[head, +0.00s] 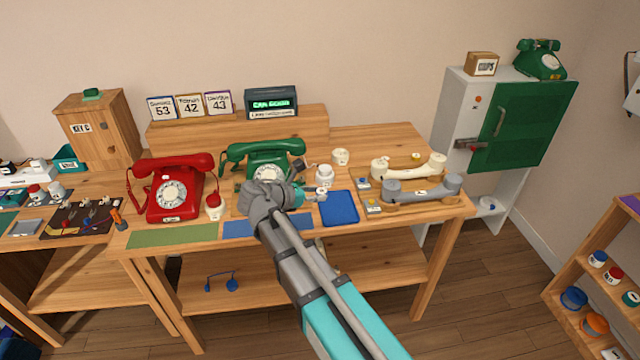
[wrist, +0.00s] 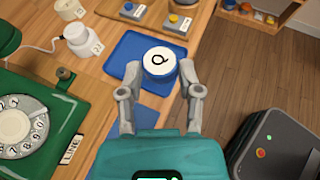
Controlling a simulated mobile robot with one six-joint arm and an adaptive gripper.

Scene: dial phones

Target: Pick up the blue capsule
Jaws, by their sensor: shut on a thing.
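The blue capsule (wrist: 159,66) is a short round blue piece with a white top marked with a dark letter Q. In the wrist view it sits between the two fingertips of my gripper (wrist: 160,75), which is shut on it. The capsule overlaps the blue tray (wrist: 126,50) in that view; I cannot tell how high it is above it. In the head view my gripper (head: 311,195) is over the table front, just left of the blue tray (head: 340,210). The capsule is small and hard to make out there.
A green phone (head: 262,160) stands behind my gripper and a red phone (head: 170,190) to its left. A white jar (head: 325,175) stands behind the tray. Cream and grey handsets (head: 425,188) lie on wooden stands at right. A blue mat (head: 238,229) lies at the front edge.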

